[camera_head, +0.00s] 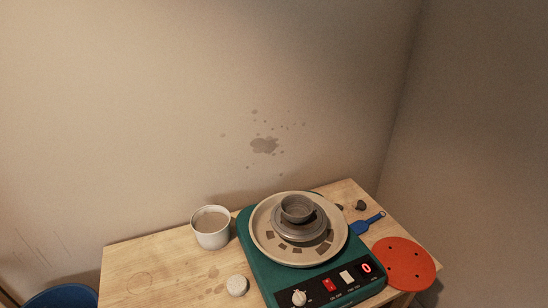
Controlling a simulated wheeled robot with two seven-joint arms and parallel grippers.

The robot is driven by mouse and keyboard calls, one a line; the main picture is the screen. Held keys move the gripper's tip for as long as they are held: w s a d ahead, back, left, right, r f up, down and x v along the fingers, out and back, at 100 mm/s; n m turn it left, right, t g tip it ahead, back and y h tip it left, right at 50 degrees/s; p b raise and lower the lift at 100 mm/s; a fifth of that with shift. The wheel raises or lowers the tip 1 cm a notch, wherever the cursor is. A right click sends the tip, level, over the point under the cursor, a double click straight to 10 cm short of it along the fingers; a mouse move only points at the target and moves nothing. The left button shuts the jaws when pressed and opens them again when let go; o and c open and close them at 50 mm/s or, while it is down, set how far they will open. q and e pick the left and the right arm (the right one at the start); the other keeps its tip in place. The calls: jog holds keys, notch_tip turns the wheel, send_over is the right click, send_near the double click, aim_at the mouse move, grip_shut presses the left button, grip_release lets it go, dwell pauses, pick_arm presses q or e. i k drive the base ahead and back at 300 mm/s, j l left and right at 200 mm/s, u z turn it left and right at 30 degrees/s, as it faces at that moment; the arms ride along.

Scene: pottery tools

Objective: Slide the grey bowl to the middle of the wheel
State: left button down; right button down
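The grey bowl (297,207) stands upright on the grey wheel head (299,233), towards the far side of it. The wheel head sits inside a beige splash pan (262,240) with several dark scraps lying in it. The pan is on a green wheel machine (254,268) with a red switch, a white switch, a pale knob and a red display reading 0. Neither of my grippers is in the head view.
A white cup (211,228) of murky liquid stands left of the machine, with a small pale round piece (237,286) nearer the front. An orange disc (403,264), a blue-handled tool (367,224) and dark lumps (360,205) lie on the right. The wooden table's (150,265) left part is mostly clear.

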aim_at(296, 208)
jog(key=l+u, duration=0.2)
jog(key=u, duration=0.2)
jog(key=k+l+u, duration=0.15)
jog(key=u, duration=0.25)
jog(key=k+l+u, duration=0.1)
jog(key=u, duration=0.3)
